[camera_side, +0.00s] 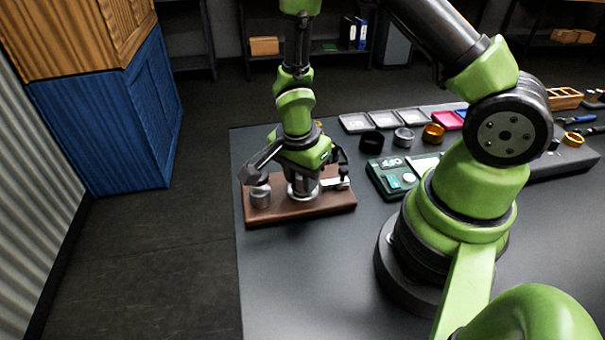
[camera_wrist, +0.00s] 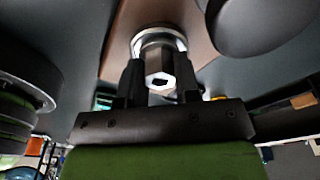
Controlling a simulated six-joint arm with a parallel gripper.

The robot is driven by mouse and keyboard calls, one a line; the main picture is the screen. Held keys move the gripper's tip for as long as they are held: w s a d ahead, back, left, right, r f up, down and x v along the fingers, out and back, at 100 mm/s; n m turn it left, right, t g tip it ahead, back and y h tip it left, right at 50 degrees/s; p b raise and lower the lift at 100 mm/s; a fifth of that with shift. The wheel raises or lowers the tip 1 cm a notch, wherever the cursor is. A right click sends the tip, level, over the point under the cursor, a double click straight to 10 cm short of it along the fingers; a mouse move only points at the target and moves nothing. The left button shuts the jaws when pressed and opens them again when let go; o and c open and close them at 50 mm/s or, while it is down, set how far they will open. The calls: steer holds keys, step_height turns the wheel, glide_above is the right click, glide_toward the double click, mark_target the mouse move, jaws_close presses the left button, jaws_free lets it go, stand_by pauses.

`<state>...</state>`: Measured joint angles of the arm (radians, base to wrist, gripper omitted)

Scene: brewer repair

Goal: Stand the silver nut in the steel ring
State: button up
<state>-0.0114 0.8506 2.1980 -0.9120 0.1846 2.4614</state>
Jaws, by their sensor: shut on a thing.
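The silver nut (camera_wrist: 160,81) is between the two dark fingers of my gripper (camera_wrist: 159,66), its hexagonal end and dark hole facing the wrist camera. The steel ring (camera_wrist: 150,33) shows just beyond the nut, which lines up with the ring's opening. Whether the nut's far end rests inside cannot be told. In the side view my gripper (camera_side: 303,172) points down over the brown wooden board (camera_side: 327,203), and silver metal shows low beneath it; there the nut and ring are hard to tell apart.
A silver cylinder (camera_side: 260,196) stands on the board's left end, close to my gripper. A green device (camera_side: 379,180) lies right of the board. Black (camera_side: 371,142), grey (camera_side: 404,138) and orange-gold (camera_side: 433,134) rings stand behind it, before a row of trays (camera_side: 355,122). The front left tabletop is clear.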

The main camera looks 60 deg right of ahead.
steer(key=shift+f, duration=0.25)
stand_by(0.6)
steer(key=o, duration=1.4)
steer(key=shift+o, duration=0.2)
steer(key=shift+r, duration=3.7)
steer(key=s+a+r+n+t+y, duration=0.1)
steer(key=s+r+n+t, duration=0.1)
steer(key=r+n, duration=0.3)
steer(key=s+a+r+n+t+y, duration=0.1)
steer(key=s+a+r+n+t, duration=0.1)
steer(key=s+r+n, duration=0.3)
steer(key=s+a+r+n+t+y, duration=0.1)
steer(key=s+r+n+t, duration=0.2)
steer(key=r, duration=0.7)
steer(key=shift+s+a+r+n, duration=0.25)
steer(key=shift+s+n, duration=0.15)
steer(key=shift+n, duration=0.5)
